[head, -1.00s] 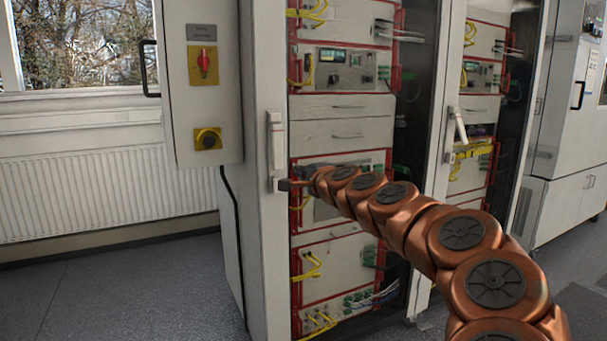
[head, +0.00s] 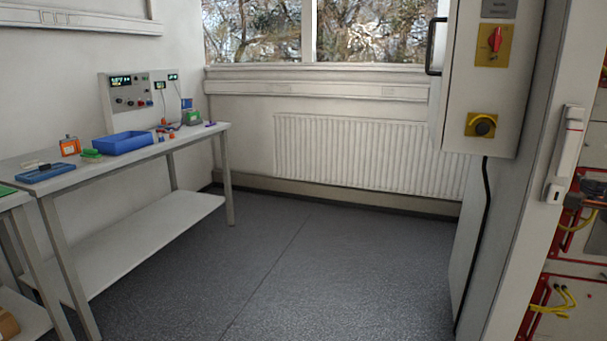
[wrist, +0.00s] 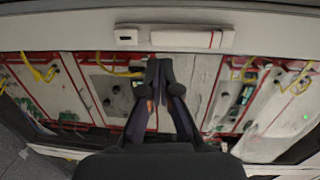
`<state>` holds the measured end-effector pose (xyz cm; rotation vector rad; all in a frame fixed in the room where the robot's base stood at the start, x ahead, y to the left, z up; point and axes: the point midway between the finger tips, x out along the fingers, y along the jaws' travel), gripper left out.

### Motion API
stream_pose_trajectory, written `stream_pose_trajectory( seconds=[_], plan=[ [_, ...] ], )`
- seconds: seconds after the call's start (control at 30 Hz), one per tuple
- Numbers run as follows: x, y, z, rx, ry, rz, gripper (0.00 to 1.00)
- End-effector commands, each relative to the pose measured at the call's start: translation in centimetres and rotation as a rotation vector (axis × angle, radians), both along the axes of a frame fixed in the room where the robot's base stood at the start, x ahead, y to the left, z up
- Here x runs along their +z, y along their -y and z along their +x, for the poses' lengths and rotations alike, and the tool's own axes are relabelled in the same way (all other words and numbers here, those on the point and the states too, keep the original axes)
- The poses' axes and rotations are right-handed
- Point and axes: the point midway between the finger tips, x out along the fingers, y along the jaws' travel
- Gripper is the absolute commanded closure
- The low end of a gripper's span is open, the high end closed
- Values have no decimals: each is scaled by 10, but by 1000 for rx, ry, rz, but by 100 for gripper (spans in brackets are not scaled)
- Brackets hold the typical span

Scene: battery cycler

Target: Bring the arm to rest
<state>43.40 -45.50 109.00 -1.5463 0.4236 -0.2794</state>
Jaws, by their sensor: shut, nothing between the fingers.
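My gripper (wrist: 159,66) shows in the wrist view with its two dark fingers together and nothing between them. It points at the battery cycler cabinet, its tips just below the white door handle (wrist: 180,39) in the picture. I cannot tell whether the tips touch anything. In the head view the same cabinet's white handle (head: 566,155) stands upright at the right. Most of my arm is outside the head view; a dark piece at the right edge may be part of my gripper.
The cabinet (head: 535,190) with its switch box (head: 487,85) fills the right. A bench (head: 185,143) with a blue tray (head: 122,143) and instruments stands at the left. A radiator (head: 365,150) is under the window. The grey floor (head: 290,265) between is clear.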

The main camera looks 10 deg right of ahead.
Motion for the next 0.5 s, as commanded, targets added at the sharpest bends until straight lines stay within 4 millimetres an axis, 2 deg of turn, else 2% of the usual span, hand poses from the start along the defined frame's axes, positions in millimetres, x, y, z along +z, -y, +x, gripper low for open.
stream_pose_trajectory(
  seconds=[0.07, 0.17, 0.3, 0.37, 0.4, 0.5],
  plan=[
    [-3, -26, 16, 62, -38, -26, 100],
    [-14, -76, 42, 181, -112, -71, 100],
    [-35, -155, 69, 367, -236, -153, 100],
    [-47, -189, 76, 446, -291, -189, 100],
    [-57, -212, 79, 502, -331, -213, 100],
    [-83, -269, 79, 642, -434, -275, 100]
  ],
)
